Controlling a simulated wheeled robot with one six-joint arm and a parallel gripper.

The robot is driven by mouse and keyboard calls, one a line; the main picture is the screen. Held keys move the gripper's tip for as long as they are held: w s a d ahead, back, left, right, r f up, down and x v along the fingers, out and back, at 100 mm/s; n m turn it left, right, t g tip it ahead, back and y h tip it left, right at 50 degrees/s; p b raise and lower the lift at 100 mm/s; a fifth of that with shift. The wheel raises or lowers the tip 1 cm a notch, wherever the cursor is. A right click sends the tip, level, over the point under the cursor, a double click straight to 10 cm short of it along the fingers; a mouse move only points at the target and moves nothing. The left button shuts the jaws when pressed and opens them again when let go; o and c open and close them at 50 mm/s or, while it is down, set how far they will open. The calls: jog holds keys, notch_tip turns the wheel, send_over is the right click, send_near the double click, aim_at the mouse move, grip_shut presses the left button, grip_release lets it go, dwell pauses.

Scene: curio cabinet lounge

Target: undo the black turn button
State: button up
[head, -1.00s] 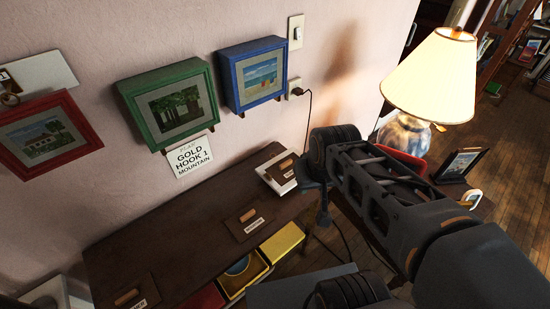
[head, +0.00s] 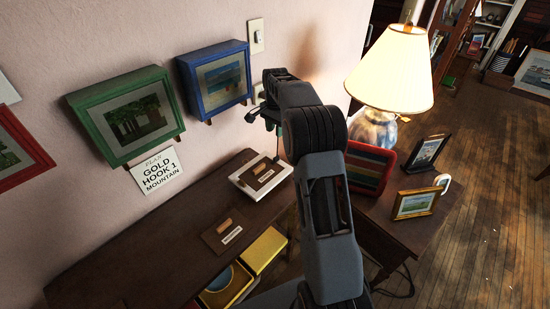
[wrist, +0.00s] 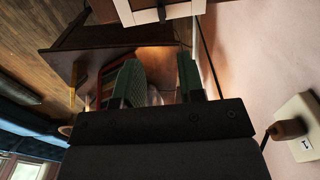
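I cannot make out a black turn button in either view. Three box frames hang on the wall in the head view: a red one (head: 38,150) cut off at the left edge, a green one (head: 80,118) and a blue one (head: 190,88). Small brown tabs show under the green and blue frames. My gripper (head: 277,138) is right of the blue frame, close to the wall, partly hidden by my arm. In the wrist view my gripper (wrist: 158,78) has its two green fingers apart with nothing held between them.
A dark sideboard (head: 160,235) stands below, with a white box (head: 245,188) and open yellow drawers (head: 268,248). A lit lamp (head: 392,75), striped red-edged item (head: 388,182) and picture frames (head: 415,204) stand right. A wall plate (wrist: 303,115) with a plug is near.

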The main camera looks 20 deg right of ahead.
aim_at(275, 158)
notch_tip(275, 158, down, 14)
jog(key=shift+w+d+r, duration=0.1)
jog(key=shift+r, duration=0.05)
dwell(0.4)
jog(key=shift+c, duration=0.4)
